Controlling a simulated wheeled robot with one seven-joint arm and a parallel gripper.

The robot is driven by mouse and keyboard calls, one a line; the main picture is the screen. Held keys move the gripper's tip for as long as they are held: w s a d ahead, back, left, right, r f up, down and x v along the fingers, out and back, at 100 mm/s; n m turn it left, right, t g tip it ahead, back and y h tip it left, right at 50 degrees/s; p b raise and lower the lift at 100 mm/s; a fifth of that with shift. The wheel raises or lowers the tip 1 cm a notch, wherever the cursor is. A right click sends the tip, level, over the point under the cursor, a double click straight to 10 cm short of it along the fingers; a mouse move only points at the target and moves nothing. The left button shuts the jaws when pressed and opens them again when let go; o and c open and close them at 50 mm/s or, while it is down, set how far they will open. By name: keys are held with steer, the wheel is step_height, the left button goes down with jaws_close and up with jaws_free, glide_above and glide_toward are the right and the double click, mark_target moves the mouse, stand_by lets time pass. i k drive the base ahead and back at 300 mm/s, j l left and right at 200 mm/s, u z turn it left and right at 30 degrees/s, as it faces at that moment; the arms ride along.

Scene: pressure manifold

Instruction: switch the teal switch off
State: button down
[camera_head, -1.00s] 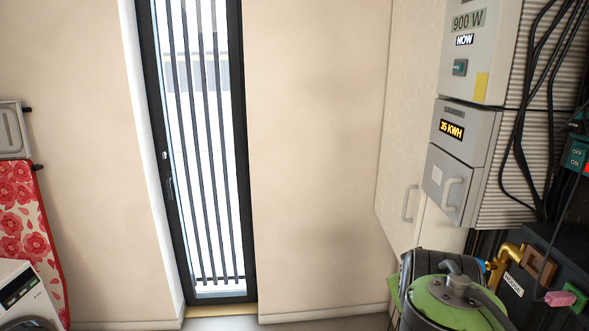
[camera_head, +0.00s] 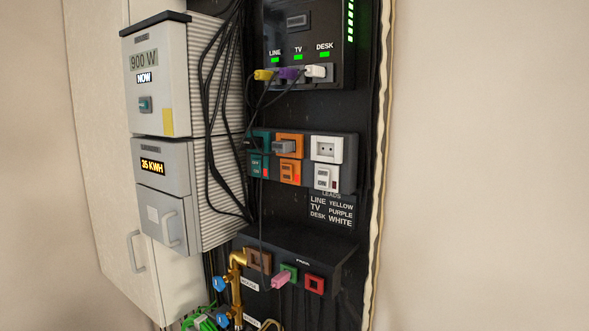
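The teal switch (camera_head: 258,166) is on the socket strip in the middle of the dark panel, at its left end. It has an OFF mark above and an ON mark below. A small red light shows at its lower right edge. It sits under a teal socket (camera_head: 259,142) that is partly behind black cables. The rocker is too small to tell which way it is pressed. My gripper is not in view.
Orange (camera_head: 290,172) and white (camera_head: 326,178) switches sit right of the teal one. Black cables (camera_head: 218,140) hang close on its left, beside the grey meter boxes (camera_head: 165,195). Brass pipework with blue valves (camera_head: 236,285) is below. Bare wall lies to the right.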

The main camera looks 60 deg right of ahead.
mark_target(256, 163)
steer(key=z, duration=1.55)
